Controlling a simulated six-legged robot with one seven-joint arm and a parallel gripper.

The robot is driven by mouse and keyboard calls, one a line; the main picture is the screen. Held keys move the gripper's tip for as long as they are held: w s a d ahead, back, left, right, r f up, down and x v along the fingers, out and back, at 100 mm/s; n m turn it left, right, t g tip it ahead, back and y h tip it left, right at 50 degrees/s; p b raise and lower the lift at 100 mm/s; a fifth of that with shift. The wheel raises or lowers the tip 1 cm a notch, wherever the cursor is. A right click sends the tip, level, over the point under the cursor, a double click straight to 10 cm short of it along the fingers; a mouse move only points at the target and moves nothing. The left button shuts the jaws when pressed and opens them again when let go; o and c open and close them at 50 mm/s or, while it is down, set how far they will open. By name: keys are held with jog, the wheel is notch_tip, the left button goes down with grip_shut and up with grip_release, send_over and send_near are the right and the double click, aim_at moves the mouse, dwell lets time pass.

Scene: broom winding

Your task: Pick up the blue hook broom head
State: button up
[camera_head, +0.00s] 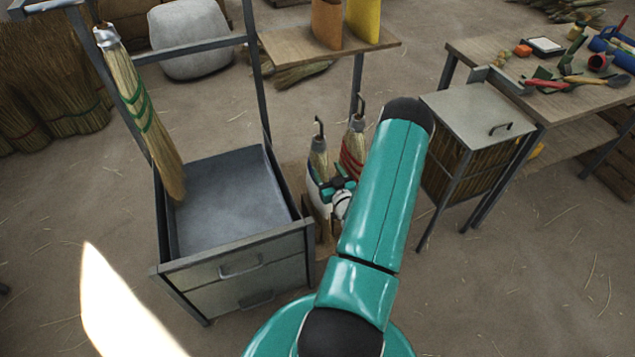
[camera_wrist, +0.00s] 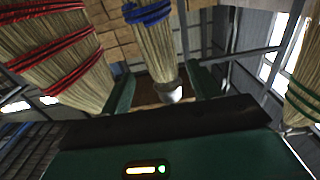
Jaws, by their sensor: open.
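The blue-banded broom head (camera_wrist: 160,50) shows in the wrist view, its straw narrowing to a pale cap that lies between my gripper's two fingers. My gripper (camera_wrist: 163,88) is open, with one green finger on each side of the neck. I cannot tell whether either finger touches it. In the head view my gripper (camera_head: 336,182) is partly behind my own arm, close against the left of two hanging broom heads. That left broom head (camera_head: 318,158) has a dark hook at its top; my gripper covers its lower part.
A red-banded broom head (camera_head: 354,145) hangs close on the right. A small cabinet (camera_head: 480,110) and a cluttered workbench (camera_head: 560,95) stand right. Open floor lies in front.

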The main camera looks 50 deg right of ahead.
aim_at(319, 156)
jog(key=x, duration=0.7)
jog(key=shift+w+d, duration=0.1)
jog(key=shift+w, duration=0.2)
grip_shut()
